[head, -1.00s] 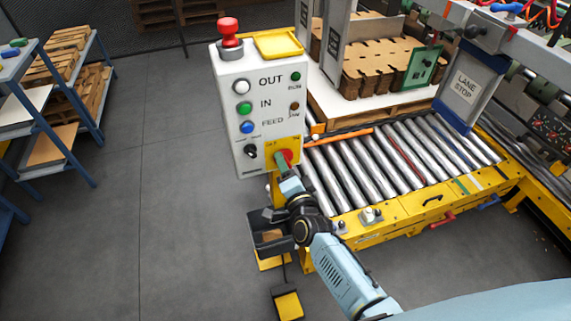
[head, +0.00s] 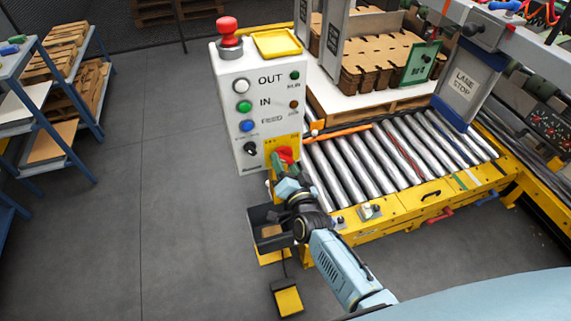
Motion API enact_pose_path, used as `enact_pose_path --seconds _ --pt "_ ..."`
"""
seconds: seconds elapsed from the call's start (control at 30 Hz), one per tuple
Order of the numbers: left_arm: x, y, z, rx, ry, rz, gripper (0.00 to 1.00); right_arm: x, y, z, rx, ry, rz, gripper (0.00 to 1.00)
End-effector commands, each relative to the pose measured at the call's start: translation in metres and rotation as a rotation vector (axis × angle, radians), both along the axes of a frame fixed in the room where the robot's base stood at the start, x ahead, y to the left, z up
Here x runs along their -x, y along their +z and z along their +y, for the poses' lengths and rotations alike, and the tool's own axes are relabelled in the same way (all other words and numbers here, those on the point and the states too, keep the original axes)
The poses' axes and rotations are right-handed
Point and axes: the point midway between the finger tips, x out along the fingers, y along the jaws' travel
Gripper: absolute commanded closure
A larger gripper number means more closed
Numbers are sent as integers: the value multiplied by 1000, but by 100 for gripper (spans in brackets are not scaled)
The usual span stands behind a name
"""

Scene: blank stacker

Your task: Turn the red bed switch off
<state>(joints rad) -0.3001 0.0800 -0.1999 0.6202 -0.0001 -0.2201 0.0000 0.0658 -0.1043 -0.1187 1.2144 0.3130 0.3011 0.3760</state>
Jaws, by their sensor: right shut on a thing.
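The red bed switch (head: 286,153) is a red rotary handle on a yellow plate (head: 270,146) at the lower right corner of the white control box. My right gripper (head: 279,163) is at the switch, reaching up from below, and is shut on it. The gripper fingers and wrist cover part of the handle, so its exact angle is hard to read. My left gripper is not in view.
The control box (head: 238,160) carries a red mushroom button (head: 228,32), OUT, IN and FEED buttons, and a black selector (head: 250,149) near the switch. A roller conveyor (head: 385,160) lies to the right. A dark bin (head: 268,238) and a yellow pedal (head: 288,300) are below.

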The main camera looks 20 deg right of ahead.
Motion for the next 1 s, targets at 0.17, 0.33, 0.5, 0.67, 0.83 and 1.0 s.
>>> enact_pose_path --seconds 0.17,0.33,0.5,0.67,0.83,1.0 --pt "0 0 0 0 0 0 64 0 0 0 5 0 0 72" --pt "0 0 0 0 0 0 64 0 0 0 5 0 0 33" --pt "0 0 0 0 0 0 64 0 0 0 3 0 0 27" --pt "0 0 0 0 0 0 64 1 0 0 2 0 0 27" --pt "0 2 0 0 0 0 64 14 -1 -1 2 1 2 27" --pt "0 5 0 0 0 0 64 46 -1 -2 3 1 3 27"
